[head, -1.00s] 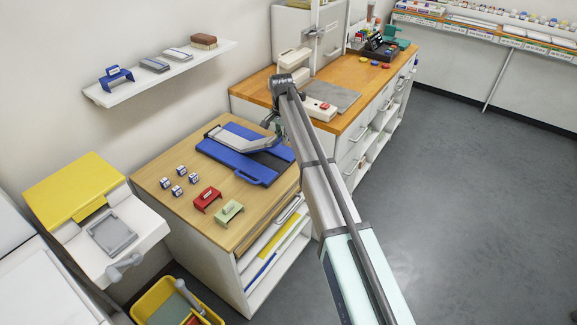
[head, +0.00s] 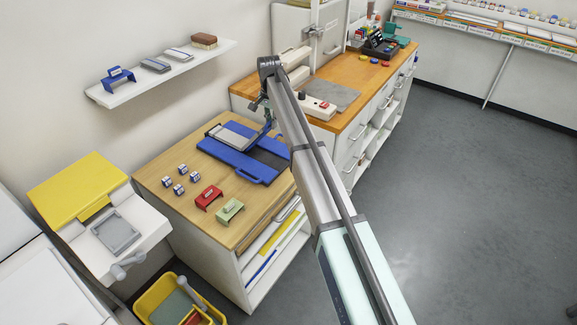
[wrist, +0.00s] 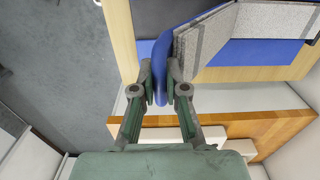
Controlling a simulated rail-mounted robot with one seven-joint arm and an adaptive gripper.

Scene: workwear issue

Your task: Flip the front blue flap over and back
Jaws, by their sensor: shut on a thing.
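The blue folding board (head: 226,156) lies on the wooden top of a cabinet, with a grey garment (head: 229,136) on it. A blue flap (wrist: 161,62) stands steeply raised, seen nearly edge-on in the wrist view. My gripper (wrist: 159,88) is shut on the flap's edge, one finger on each side. In the head view my gripper (head: 267,115) is above the board's far right part, and my wrist partly hides it. The garment also shows in the wrist view (wrist: 262,27), beside the flap. A dark grey panel (head: 272,152) lies flat at the board's right.
Small blue-and-white blocks (head: 181,189), a red stand (head: 208,197) and a green stand (head: 230,210) sit on the near part of the top. A wall shelf (head: 165,75) is at upper left. A control box (head: 318,106) stands on the counter behind.

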